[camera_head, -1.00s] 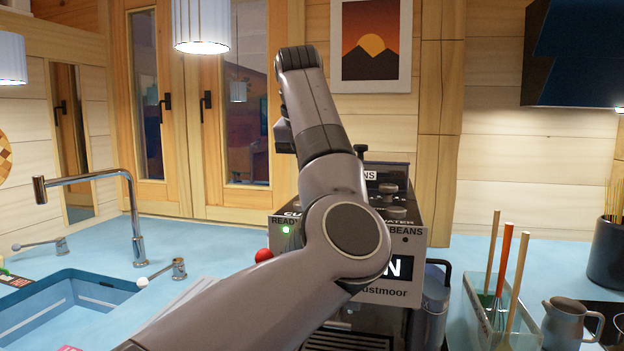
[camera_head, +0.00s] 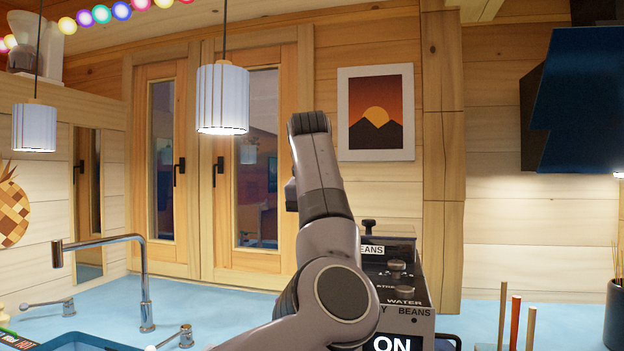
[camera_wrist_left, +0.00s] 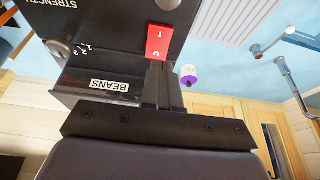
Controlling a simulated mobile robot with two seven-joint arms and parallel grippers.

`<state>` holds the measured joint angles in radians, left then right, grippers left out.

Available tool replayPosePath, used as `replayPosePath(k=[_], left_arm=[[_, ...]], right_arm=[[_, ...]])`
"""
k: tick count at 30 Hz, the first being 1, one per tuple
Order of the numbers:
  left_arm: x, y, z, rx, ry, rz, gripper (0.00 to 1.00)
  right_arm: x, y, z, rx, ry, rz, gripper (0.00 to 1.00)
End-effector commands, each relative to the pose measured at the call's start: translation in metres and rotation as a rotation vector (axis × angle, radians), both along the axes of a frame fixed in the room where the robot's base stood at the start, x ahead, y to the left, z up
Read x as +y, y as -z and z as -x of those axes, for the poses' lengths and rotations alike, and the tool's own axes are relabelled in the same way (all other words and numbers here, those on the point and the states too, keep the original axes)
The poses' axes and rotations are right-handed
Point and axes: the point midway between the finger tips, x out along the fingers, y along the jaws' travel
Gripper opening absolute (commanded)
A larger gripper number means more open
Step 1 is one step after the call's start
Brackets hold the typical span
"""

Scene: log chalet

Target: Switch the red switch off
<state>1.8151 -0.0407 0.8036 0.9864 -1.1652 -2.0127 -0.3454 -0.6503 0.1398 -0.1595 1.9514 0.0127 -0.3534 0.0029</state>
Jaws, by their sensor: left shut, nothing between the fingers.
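The red switch (camera_wrist_left: 160,42) is a rocker with white marks on the dark face of the coffee machine, in the left wrist view. My left gripper (camera_wrist_left: 158,66) is shut and empty, its fingertips at the end of the switch that bears the round mark. I cannot tell whether they touch it. In the head view the coffee machine (camera_head: 408,293) stands behind my left arm, with an "ON" sign at the bottom edge. There the switch and the left gripper's fingers are hidden. My right gripper is not in view.
Knobs (camera_head: 398,268) stick up from the machine beside my arm. A tap (camera_head: 145,270) and sink are at the left on the blue counter (camera_head: 215,300). Utensil handles (camera_head: 515,322) and a dark pot (camera_head: 614,315) are at the right. A pendant lamp (camera_head: 222,98) hangs above.

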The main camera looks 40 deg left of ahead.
Motion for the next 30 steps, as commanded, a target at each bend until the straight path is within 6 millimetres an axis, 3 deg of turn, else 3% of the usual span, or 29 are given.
replayPosePath(k=[9, 15, 21, 30], left_arm=[[-0.01, -0.055, 0.018, -0.008, 0.003, 0.0, 0.0], [-0.015, -0.08, 0.026, -0.006, 0.002, -0.001, 0.0], [-0.017, -0.092, 0.03, -0.006, 0.0, -0.002, 0.0], [-0.017, -0.094, 0.031, -0.005, -0.001, -0.002, 0.0]], right_arm=[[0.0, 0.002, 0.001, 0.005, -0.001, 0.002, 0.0], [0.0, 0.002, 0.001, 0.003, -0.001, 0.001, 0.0], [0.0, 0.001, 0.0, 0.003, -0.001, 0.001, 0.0], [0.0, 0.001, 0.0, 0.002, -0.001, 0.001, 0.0]])
